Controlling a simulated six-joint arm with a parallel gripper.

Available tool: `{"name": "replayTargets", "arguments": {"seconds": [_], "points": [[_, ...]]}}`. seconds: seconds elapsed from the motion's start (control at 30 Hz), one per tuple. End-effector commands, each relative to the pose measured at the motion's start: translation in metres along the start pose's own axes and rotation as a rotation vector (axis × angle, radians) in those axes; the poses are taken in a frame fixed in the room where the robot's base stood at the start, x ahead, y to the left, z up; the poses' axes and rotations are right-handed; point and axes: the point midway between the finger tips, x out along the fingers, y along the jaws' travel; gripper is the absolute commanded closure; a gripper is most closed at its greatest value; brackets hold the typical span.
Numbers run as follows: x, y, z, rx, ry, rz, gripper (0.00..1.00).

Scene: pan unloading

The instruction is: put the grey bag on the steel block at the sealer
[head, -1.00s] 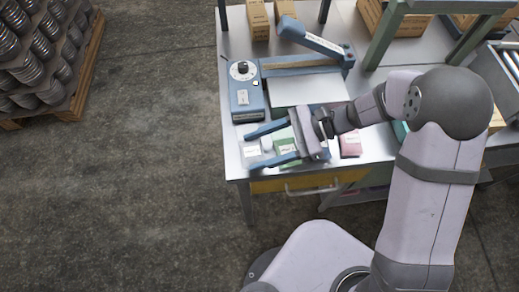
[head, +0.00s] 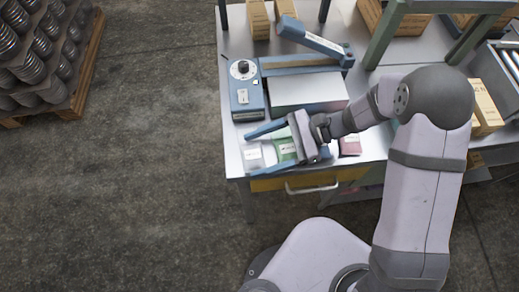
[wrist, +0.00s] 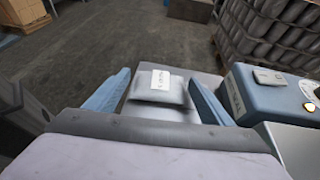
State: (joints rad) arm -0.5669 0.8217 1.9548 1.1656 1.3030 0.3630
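The grey bag (head: 253,156) with a white label lies at the front left corner of the steel table. In the wrist view the grey bag (wrist: 150,96) lies between my two blue fingers. My gripper (head: 248,156) is open, with one finger on each side of the bag; gaps show beside it, and I see no grip on it. The gripper also shows in the wrist view (wrist: 158,78). The steel block (head: 308,92) stands at the blue sealer (head: 246,92), behind my gripper, and its top is bare.
A green bag (head: 284,150) lies right of the grey bag, partly under my gripper. A pink bag (head: 351,146) lies further right. The sealer's raised arm (head: 315,38) is above the block. Cartons (head: 258,20) stand at the back. A green frame (head: 383,42) stands at the right.

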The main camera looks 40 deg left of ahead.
Motion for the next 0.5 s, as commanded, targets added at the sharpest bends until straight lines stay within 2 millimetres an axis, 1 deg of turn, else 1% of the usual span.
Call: {"name": "replayTargets", "arguments": {"seconds": [0.27, 0.37, 0.5], "points": [[-0.001, 0.0, -0.001, -0.001, 0.0, -0.001, 0.25], [-0.011, -0.002, -0.001, -0.002, 0.0, -0.004, 0.25], [-0.031, -0.002, -0.002, -0.003, 0.001, -0.005, 0.25]]}}
